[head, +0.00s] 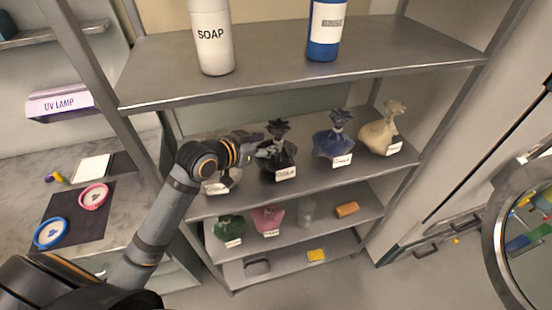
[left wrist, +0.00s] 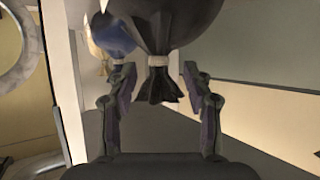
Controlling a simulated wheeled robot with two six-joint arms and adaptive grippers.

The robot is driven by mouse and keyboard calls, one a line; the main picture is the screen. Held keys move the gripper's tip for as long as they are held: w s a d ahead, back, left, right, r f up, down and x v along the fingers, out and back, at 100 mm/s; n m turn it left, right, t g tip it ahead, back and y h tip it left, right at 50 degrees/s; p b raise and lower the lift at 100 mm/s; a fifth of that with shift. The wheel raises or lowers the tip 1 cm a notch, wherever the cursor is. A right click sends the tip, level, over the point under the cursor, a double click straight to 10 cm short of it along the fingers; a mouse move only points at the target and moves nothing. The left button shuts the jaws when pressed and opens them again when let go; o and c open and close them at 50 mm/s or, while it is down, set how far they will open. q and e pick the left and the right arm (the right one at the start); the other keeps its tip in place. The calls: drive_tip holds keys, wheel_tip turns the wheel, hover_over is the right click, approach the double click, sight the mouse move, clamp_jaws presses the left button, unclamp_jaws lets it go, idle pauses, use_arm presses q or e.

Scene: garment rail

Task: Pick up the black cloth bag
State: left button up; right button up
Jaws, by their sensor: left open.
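The black cloth bag (head: 283,154) stands on the second shelf from the top, with a white label at its front and a gathered, tied neck. My left gripper (head: 262,154) reaches in from the left at the bag and partly covers its left side. In the left wrist view, which looks upside down, the bag (left wrist: 172,22) hangs into the picture with its tied neck between the open fingers of my left gripper (left wrist: 160,88). A gap shows between the neck and each finger. My right gripper is in neither view.
On the same shelf (head: 310,181) stand a blue bag (head: 334,140) and a beige bag (head: 380,133) to the right, and a labelled pale thing (head: 219,185) behind my arm. The upper shelf (head: 270,60) holds a soap bottle (head: 212,40) and a blue bottle (head: 324,32).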

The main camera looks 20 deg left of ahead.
sight(276, 140)
use_arm(q)
drive_tip(key=shift+w+d, duration=0.15)
drive_tip(key=shift+w, duration=0.1)
drive_tip(key=p+x, duration=0.2)
drive_tip(key=x, duration=0.2)
drive_tip(key=shift+w+d+r, duration=0.15)
drive_tip(key=shift+w, duration=0.05)
drive_tip(key=shift+w+d+f, duration=0.1)
drive_tip(key=shift+w+f, duration=0.15)
drive_tip(key=shift+w, duration=0.05)
drive_tip(key=shift+s, duration=0.1)
drive_tip(key=shift+c, duration=0.7)
clamp_jaws()
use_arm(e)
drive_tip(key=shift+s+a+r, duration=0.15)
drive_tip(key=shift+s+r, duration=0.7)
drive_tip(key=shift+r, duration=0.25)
